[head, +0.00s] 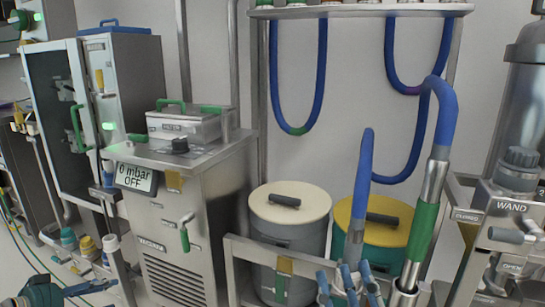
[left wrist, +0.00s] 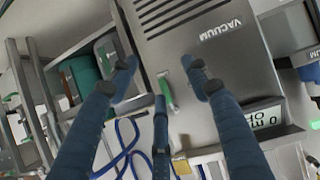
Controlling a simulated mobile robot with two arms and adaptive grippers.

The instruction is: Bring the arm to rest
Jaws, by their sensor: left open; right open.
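My right gripper (head: 348,283) shows at the bottom centre of the head view, its blue fingers pointing up and spread open with nothing between them. It is in front of the lidded bins, left of the green-banded metal wand (head: 422,231). My left gripper (left wrist: 163,78) is open and empty in its wrist view, its fingers spread before the vacuum unit (left wrist: 185,38). A blue finger-like part at the head view's lower left looks like part of it. The green-handled lever (left wrist: 167,92) of the vacuum unit appears between the fingers; its depth from them is unclear.
The steel vacuum unit (head: 180,240) has a display (head: 135,178) reading 0 mbar OFF. A cream-lidded bin (head: 290,205) and a yellow-lidded bin (head: 378,222) stand behind a metal rail. A blue hose (head: 443,115) loops down to the wand. A WAND station (head: 505,240) stands at right.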

